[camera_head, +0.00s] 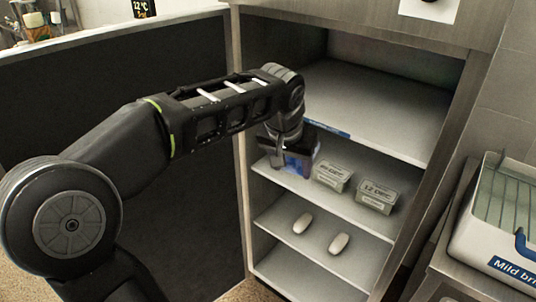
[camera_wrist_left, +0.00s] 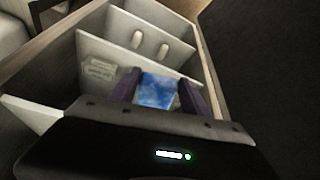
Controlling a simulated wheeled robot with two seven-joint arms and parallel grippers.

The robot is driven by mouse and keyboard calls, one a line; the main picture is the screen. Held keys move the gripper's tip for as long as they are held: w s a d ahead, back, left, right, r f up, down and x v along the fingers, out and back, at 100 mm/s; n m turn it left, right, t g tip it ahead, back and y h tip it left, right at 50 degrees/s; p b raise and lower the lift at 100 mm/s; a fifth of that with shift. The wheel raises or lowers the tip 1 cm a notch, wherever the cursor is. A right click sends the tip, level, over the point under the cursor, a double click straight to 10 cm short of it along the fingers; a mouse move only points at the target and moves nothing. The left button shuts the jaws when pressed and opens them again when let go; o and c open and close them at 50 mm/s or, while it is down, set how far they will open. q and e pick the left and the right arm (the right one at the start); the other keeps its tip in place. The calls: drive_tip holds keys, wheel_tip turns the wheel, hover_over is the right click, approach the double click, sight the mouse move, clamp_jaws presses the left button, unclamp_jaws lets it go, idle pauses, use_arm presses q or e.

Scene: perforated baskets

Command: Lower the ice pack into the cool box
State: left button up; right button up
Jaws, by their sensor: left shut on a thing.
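The ice pack is a small blue block (camera_head: 299,163), held at the front of the open cabinet, by the shelf with the two labelled tubs. It also shows in the left wrist view (camera_wrist_left: 156,90), between two dark purple fingers. My left gripper (camera_head: 290,155) is shut on it; the gripper partly hides the pack in the head view. I cannot tell whether the pack touches the shelf. My right gripper is out of view.
Two clear tubs with labels (camera_head: 333,176) and (camera_head: 376,196) stand right of the pack. Two pale oval things (camera_head: 303,222) and (camera_head: 339,243) lie one shelf lower. The upper shelf (camera_head: 375,105) is bare. A white bin marked "Mild bri…" (camera_head: 485,245) stands at right. The dark cabinet door (camera_head: 205,210) is open at left.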

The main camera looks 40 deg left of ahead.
use_arm(q)
drive_tip(key=w+d+f+m, duration=0.1)
drive_tip(key=w+d+f, duration=0.2)
drive_tip(key=d+f, duration=0.3)
drive_tip(key=w+d+f+m+h, duration=0.1)
drive_tip(key=w+d+f+m, duration=0.1)
drive_tip(key=d+f, duration=0.4)
drive_tip(key=w+d, duration=0.1)
drive_tip(key=d, duration=0.2)
drive_tip(key=shift+w+f, duration=0.25)
drive_tip(key=shift+f, duration=0.15)
